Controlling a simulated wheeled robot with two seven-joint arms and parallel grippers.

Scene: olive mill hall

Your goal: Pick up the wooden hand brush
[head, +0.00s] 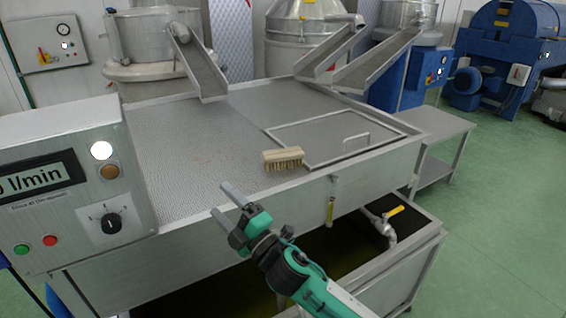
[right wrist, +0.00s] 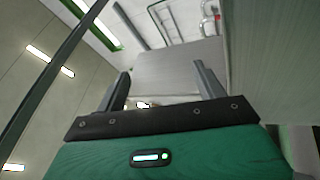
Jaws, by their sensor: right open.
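The wooden hand brush (head: 284,158) lies on the perforated top of the steel tank (head: 200,150), close to its front edge and beside the closed hatch. It has a pale wooden back and bristles pointing toward the front. My right gripper (head: 228,202) is in front of the tank's front edge, to the lower left of the brush and apart from it. Its two fingers are spread with nothing between them. In the right wrist view the open fingers (right wrist: 160,88) show too, and I cannot make out the brush there. My left gripper is not in view.
A control box (head: 75,190) with a display and knob stands at the left. A hatch with a handle (head: 335,135) lies right of the brush. Metal chutes (head: 200,70) hang over the back edge. A yellow-handled valve (head: 390,222) sticks out below right.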

